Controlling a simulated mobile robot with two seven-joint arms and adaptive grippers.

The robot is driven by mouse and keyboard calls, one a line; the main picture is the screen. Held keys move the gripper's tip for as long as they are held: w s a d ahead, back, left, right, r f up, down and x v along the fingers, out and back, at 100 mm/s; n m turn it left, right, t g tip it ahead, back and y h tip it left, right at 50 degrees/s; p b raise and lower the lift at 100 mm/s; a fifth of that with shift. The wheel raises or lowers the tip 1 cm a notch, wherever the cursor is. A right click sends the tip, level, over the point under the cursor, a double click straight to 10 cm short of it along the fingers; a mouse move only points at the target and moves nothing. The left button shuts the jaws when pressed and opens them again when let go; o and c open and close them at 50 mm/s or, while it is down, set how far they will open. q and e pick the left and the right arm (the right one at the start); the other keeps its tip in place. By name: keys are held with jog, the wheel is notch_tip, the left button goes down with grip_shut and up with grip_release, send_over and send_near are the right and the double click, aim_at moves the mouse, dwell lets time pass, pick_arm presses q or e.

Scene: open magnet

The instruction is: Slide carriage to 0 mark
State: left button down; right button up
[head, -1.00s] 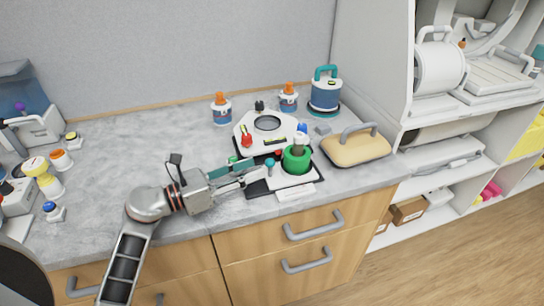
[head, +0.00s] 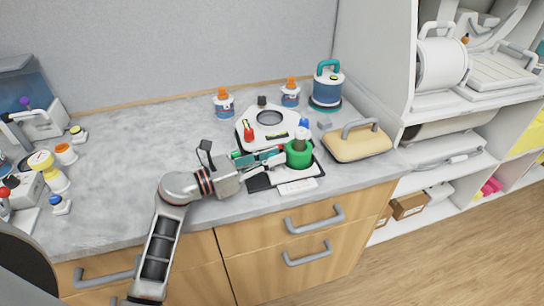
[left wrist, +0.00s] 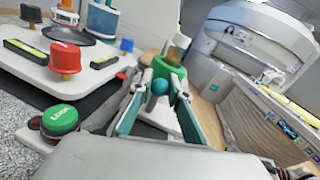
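A low device with a dark base (head: 258,183) stands near the counter's front edge. On it is a white carriage plate (head: 290,174) with a green cylinder (head: 299,154). My left gripper (head: 281,157) reaches over the device from the left. Its fingers (left wrist: 164,82) are apart, one on each side of the knob; contact is not clear. The fingers hide the knob in the head view. A white label strip (head: 298,187) lies at the front; its marks are unreadable. My right gripper is out of view.
A white panel (head: 287,135) with a red knob (head: 249,134) stands behind the carriage. A green button (left wrist: 60,118) is left of my fingers. A tan handled block (head: 356,143) and a blue canister (head: 327,92) are to the right.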

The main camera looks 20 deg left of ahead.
pick_arm(q)
jog(key=shift+s+a+f, duration=0.1)
jog(key=shift+s+a, duration=0.25)
jog(key=shift+a, duration=0.2)
jog(key=shift+s+a, duration=0.4)
jog(key=shift+a, duration=0.1)
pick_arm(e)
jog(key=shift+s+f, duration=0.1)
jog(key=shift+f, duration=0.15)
pick_arm(q)
jog(key=c, duration=1.9)
grip_release()
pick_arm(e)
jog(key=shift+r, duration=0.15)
pick_arm(q)
jog(key=v, duration=1.2)
jog(key=shift+d, duration=0.1)
